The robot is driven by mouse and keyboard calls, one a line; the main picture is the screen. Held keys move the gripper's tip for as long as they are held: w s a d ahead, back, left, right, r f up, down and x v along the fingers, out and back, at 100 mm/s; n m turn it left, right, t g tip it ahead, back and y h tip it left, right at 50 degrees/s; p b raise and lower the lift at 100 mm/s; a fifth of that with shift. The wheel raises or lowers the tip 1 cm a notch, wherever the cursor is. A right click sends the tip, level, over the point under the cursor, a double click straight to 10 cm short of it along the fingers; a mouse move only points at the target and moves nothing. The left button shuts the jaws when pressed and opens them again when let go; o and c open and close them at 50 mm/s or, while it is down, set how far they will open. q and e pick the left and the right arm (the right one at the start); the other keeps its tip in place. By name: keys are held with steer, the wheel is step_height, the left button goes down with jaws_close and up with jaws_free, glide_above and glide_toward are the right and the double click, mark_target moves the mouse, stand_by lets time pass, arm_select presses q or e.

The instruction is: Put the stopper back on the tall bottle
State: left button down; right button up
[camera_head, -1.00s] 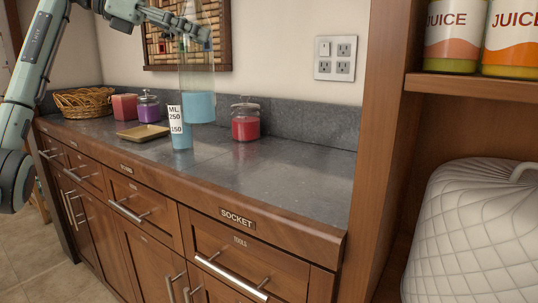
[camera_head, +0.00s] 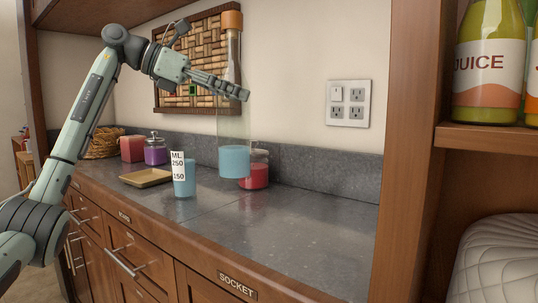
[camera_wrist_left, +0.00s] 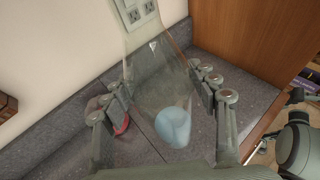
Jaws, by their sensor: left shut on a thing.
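The tall bottle (camera_head: 234,130) is clear with blue liquid at its base. It is upright in the head view, and its base appears to be above the counter. An orange-brown stopper (camera_head: 231,19) shows at the top of its neck. My right gripper is not seen in the head view.
A measuring cup (camera_head: 184,178) with blue liquid stands left of the bottle. A red jar (camera_head: 257,176) is behind it. The counter (camera_head: 290,225) is clear in front and right.

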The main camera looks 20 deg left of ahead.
arm_select(q)
steer(key=w+d+f, duration=0.2)
steer(key=d+f, duration=0.2)
steer(key=d, duration=0.3)
steer(key=shift+w, duration=0.3)
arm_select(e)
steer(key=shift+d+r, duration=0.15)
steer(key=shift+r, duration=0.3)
arm_select(q)
steer(key=shift+f, duration=0.1)
step_height(320, 180, down, 4)
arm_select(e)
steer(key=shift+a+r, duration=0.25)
arm_select(q)
steer(key=shift+f, duration=0.1)
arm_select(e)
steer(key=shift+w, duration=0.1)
